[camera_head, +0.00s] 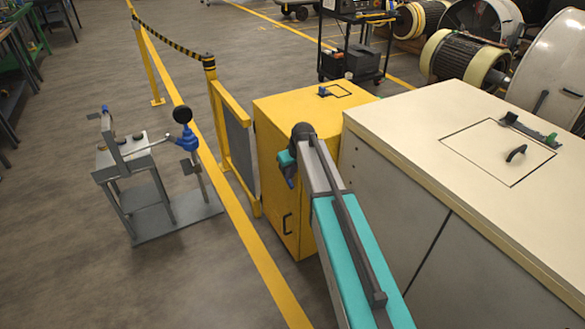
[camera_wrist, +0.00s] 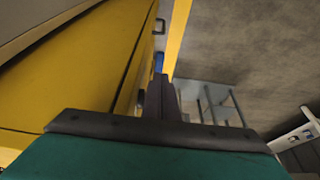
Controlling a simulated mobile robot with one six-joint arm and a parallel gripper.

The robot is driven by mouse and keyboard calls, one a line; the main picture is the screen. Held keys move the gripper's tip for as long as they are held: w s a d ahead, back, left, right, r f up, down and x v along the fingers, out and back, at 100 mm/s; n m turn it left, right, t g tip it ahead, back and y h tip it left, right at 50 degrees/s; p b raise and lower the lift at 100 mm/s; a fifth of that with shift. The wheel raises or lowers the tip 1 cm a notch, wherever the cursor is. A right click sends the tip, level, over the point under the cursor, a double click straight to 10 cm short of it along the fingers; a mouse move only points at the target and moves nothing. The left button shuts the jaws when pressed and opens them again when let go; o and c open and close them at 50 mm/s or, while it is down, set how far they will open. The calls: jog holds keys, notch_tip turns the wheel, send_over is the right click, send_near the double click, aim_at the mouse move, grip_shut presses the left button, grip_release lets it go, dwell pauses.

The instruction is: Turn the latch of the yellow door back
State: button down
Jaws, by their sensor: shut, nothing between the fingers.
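The yellow door (camera_head: 272,190) is the front of a yellow cabinet, with a dark bar handle (camera_head: 287,223) low on it. In the wrist view the yellow face (camera_wrist: 85,70) fills the left side, and the handle (camera_wrist: 160,26) shows at the top. A small blue piece (camera_wrist: 159,62), which looks like the latch, shows just beyond my fingertips. Its turn angle is unclear, and I cannot tell whether the fingers touch it. My gripper (camera_wrist: 161,82) is shut and empty, beside the door. In the head view my arm hides much of the door's upper part.
A long cream cabinet (camera_head: 470,130) adjoins on the right. A yellow guard panel (camera_head: 237,150) stands just left of the door. A grey stand (camera_head: 135,165) with a blue and black fixture is farther left. Open floor (camera_head: 200,285) lies in front of the door.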

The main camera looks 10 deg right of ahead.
jog(key=shift+x, duration=0.9)
jog(key=shift+d+f, duration=0.1)
